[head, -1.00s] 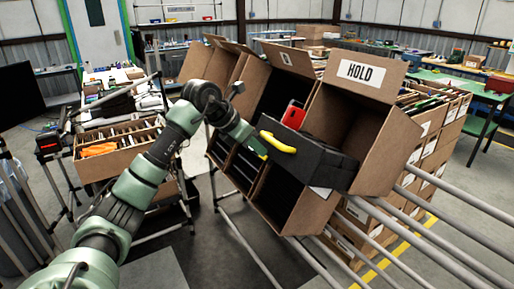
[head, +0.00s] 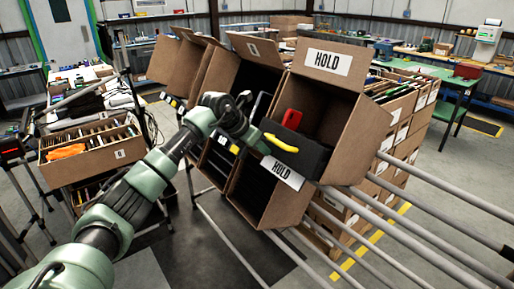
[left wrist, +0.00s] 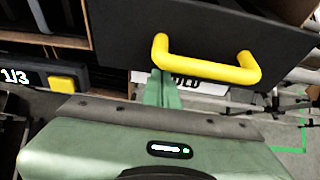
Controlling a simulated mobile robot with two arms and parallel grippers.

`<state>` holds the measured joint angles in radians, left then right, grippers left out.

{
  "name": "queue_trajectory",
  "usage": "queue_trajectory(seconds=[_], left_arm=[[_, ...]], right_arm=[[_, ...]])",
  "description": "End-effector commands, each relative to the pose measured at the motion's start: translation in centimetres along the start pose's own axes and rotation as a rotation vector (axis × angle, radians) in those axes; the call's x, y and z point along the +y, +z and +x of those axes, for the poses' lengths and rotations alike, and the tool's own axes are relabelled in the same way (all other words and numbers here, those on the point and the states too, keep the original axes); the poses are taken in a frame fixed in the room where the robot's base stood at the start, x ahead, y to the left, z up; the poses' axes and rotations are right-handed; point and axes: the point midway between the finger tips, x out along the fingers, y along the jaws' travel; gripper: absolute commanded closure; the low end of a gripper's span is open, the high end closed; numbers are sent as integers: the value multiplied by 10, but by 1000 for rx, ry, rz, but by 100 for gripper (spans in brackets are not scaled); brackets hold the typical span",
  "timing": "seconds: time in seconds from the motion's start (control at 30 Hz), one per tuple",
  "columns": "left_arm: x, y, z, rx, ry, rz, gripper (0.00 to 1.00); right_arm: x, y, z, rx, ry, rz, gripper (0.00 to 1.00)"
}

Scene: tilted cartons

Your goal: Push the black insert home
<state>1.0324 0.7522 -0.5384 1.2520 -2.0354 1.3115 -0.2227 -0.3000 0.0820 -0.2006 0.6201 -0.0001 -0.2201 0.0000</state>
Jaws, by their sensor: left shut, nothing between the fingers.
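The black insert (head: 308,156), with a yellow handle (head: 281,143) on its front, sits in the mouth of the tilted HOLD carton (head: 346,126). A lower HOLD label (head: 282,171) shows just under its front. How far the front stands out of the carton is hard to tell. The insert's front (left wrist: 215,25) and handle (left wrist: 205,68) fill the top of the left wrist view. My left gripper (head: 262,145) is shut and empty, its tips at the front's lower part beside the handle's left end (left wrist: 162,76). Whether they touch is unclear. My right gripper is not in view.
A red item (head: 291,119) stands at the insert's top. Open cartons (head: 225,80) stand to its left. Grey rails (head: 420,205) run out at lower right. Stacked cartons (head: 400,125) stand behind on the right, and a box of goods (head: 90,155) on the left.

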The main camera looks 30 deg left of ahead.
Motion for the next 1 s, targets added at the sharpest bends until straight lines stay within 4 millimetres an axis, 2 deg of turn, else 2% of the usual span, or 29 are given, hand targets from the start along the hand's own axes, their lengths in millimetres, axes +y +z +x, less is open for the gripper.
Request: queue_trajectory(seconds=[0.23, 0.73, 0.87, 1.0], left_arm=[[0, 1, 11, -1, -1, 0, 100], [0, 1, 12, -1, -1, 0, 100], [1, 1, 9, -1, -1, 0, 100], [8, 1, -4, 0, 1, 1, 100]], right_arm=[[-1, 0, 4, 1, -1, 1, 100], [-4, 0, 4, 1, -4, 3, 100], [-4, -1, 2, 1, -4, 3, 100], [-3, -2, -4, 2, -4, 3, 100]])
